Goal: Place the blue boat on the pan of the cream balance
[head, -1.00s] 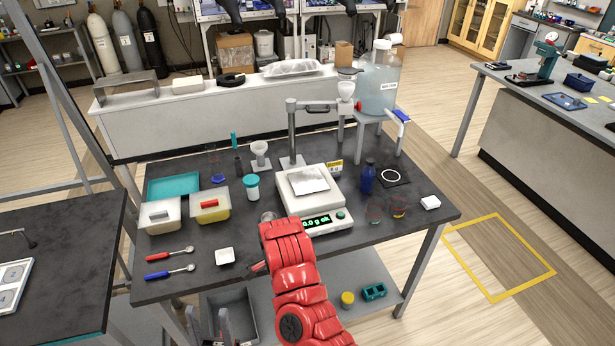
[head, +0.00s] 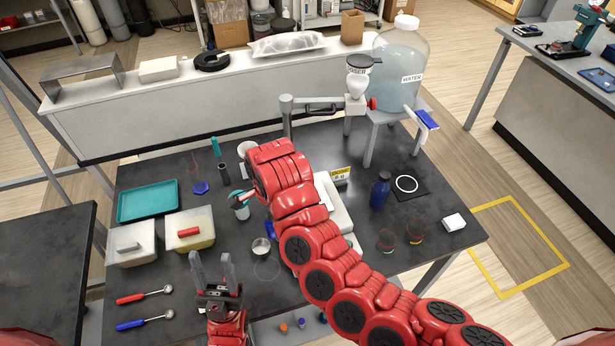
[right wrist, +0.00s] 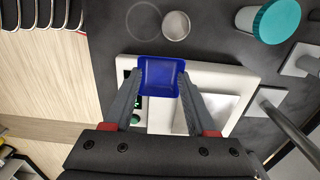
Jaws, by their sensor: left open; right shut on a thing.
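The blue boat (right wrist: 159,77) is a small square dish, held between the fingertips of my right gripper (right wrist: 158,90) in the right wrist view. It shows above the cream balance (right wrist: 235,78), towards one edge of its body; the pale pan (right wrist: 207,112) lies to the right of and below the boat in that view. The height gap cannot be told. In the head view my right arm covers much of the balance (head: 341,212) and hides the right gripper. My left gripper (head: 214,268) is open and empty at the front of the table.
A steel cup (head: 261,247) stands left of the balance. A teal-lidded jar (head: 240,206) and a stand (head: 287,118) are close to my right arm. A blue bottle (head: 380,189) stands right of the balance. Two lidded tubs (head: 131,245) and two scoops (head: 145,296) are at left.

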